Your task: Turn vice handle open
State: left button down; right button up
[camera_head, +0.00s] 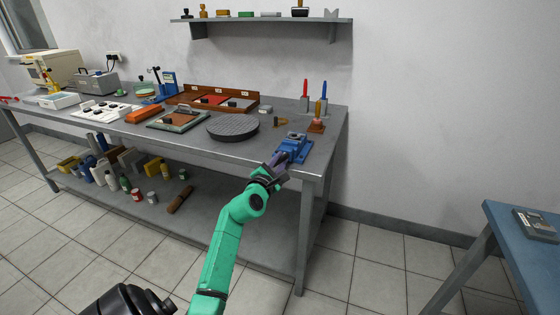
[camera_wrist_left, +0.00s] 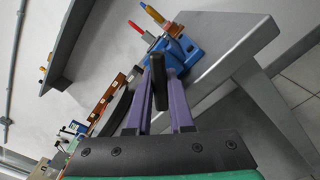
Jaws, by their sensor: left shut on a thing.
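The blue vice (camera_head: 298,147) is at the right front corner of the grey workbench in the head view. It also shows in the left wrist view (camera_wrist_left: 188,50), near the bench corner. My left gripper (camera_head: 279,159) is at the front side of the vice. In the left wrist view its two purple fingers (camera_wrist_left: 161,92) are on either side of a dark bar, the vice handle (camera_wrist_left: 160,72), and shut on it. The handle is hard to make out in the head view behind the fingers. My right gripper is not in view.
On the workbench (camera_head: 255,158), a round dark plate (camera_head: 233,127) lies left of the vice. A brown-based stamp-like item (camera_head: 316,126) and red and blue upright tools (camera_head: 305,97) stand behind it. A blue table (camera_head: 510,222) is at the right, with floor between.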

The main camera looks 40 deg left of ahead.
pick_arm(q)
jog(key=shift+n+p, duration=0.75)
jog(key=shift+n, duration=0.25)
jog(key=n+p, duration=0.1)
jog(key=n, duration=0.1)
jog(key=shift+n, duration=0.3)
jog(key=n+p, duration=0.1)
jog(key=n, duration=0.1)
jog(key=shift+n, duration=0.4)
jog(key=n+p, duration=0.1)
jog(key=n, duration=0.2)
jog(key=shift+d+f+n, duration=0.1)
jog(key=shift+n, duration=0.2)
jog(key=n, duration=0.3)
jog(key=shift+n+p, duration=0.3)
jog(key=n, duration=0.4)
jog(key=shift+d+n, duration=0.1)
jog(key=shift+n, duration=0.2)
jog(key=n, duration=0.3)
jog(key=shift+n, duration=0.3)
jog(key=shift+n+p, duration=0.35)
jog(key=shift+n, duration=1.75)
